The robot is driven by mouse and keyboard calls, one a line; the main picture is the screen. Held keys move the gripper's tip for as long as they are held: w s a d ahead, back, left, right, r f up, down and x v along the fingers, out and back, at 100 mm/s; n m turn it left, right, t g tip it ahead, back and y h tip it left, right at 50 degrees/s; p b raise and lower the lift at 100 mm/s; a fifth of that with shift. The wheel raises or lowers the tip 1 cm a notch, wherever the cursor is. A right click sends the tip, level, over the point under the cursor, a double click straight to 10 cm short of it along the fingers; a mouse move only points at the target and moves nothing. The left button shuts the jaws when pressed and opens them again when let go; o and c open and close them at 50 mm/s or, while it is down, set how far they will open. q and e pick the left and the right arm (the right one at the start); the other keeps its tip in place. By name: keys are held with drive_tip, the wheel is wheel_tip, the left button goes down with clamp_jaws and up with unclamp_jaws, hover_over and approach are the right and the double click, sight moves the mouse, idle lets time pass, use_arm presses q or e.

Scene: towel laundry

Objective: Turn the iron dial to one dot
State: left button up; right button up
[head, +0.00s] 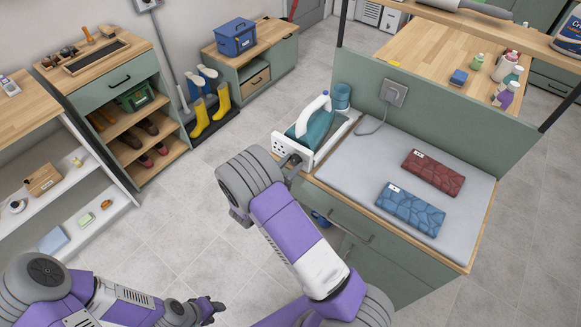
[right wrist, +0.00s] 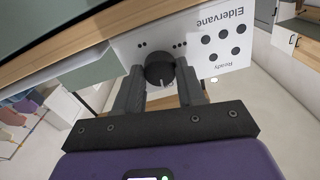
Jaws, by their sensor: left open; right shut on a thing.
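The teal iron (head: 318,130) with a white handle rests in a white station (head: 350,119) at the left end of the counter. The station's white front panel shows in the right wrist view (right wrist: 122,50). On it is a dark round dial (right wrist: 159,69) with a pale pointer mark toward the bottom of that picture. Small groups of dots sit around the dial; a single dot cannot be made out. My right gripper (right wrist: 161,76) is shut on the dial, a finger on each side. My left gripper (head: 214,306) is open and empty, low over the floor, away from the counter.
A label reading "Eldervane" and "Ready" with several black dots (right wrist: 223,44) is beside the dial. A grey mat (head: 360,168) holds a red towel (head: 433,173) and a blue towel (head: 410,208). A green divider (head: 440,127) stands behind.

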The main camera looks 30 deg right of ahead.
drive_tip(key=shift+f+m+b, duration=0.2)
drive_tip(key=shift+m+b, duration=0.55)
drive_tip(key=shift+m, duration=0.15)
drive_tip(key=m+b, duration=0.9)
drive_tip(key=b, duration=0.1)
drive_tip(key=shift+m, duration=0.4)
drive_tip(key=shift+r+m+b, duration=0.15)
drive_tip(key=shift+m+b, duration=1.15)
drive_tip(key=shift+b, duration=0.25)
drive_tip(key=o, duration=1.1)
drive_tip(key=shift+c, duration=0.2)
drive_tip(key=shift+a, duration=0.15)
